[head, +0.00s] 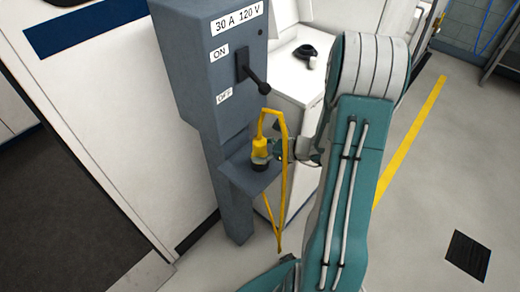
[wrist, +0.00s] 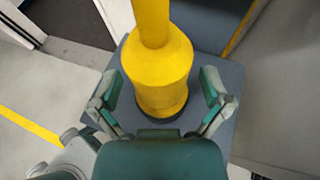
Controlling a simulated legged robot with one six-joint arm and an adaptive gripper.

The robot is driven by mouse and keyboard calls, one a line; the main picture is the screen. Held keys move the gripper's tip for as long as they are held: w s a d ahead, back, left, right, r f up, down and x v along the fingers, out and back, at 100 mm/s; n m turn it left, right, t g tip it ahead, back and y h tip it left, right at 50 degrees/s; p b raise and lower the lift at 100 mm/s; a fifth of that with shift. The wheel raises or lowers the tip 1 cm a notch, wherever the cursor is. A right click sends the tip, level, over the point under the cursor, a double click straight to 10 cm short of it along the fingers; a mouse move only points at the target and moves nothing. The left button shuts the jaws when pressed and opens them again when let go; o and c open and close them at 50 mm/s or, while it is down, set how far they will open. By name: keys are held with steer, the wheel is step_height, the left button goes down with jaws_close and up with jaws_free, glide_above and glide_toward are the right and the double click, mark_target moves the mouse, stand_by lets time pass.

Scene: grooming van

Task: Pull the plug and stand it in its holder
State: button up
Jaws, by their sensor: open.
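The yellow plug (head: 260,147) stands upright on the small grey shelf (head: 240,178) of the post, with a dark round piece under it. Whether that piece is the holder is unclear. The yellow cable (head: 284,185) rises from the plug's top, loops over and hangs down past the shelf. In the wrist view the plug (wrist: 158,75) is between the two fingers of my gripper (wrist: 162,98), which is open. A gap shows between each finger and the plug. In the head view my gripper is at the plug's right side, partly hidden by the cable.
A grey switch box (head: 215,60) marked 30 A 120 V is above the shelf; its black lever (head: 254,78) slants down toward OFF. A white cabinet (head: 300,85) with a dark round item (head: 305,52) stands behind. Open floor (head: 420,210) lies to the right.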

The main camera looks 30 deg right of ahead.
steer(key=v, duration=1.2)
steer(key=s+a+r+n+g+h, duration=0.1)
steer(key=s+a+r+n+g, duration=0.1)
steer(key=a+r+n+g, duration=0.35)
steer(key=s+a+r+n+g+h, duration=0.1)
steer(key=s+a+r+n+g, duration=0.1)
steer(key=a+n, duration=0.7)
steer(key=s+a+r+n+t+h, duration=0.1)
steer(key=s+a+r+n+h, duration=0.1)
steer(key=n, duration=0.4)
steer(key=s+a+r+n+t+h, duration=0.2)
steer(key=s+a+r+n+h, duration=0.1)
steer(key=r+n, duration=0.4)
steer(key=shift+s+a+h, duration=0.25)
steer(key=shift+s+h, duration=0.5)
steer(key=shift+h, duration=0.15)
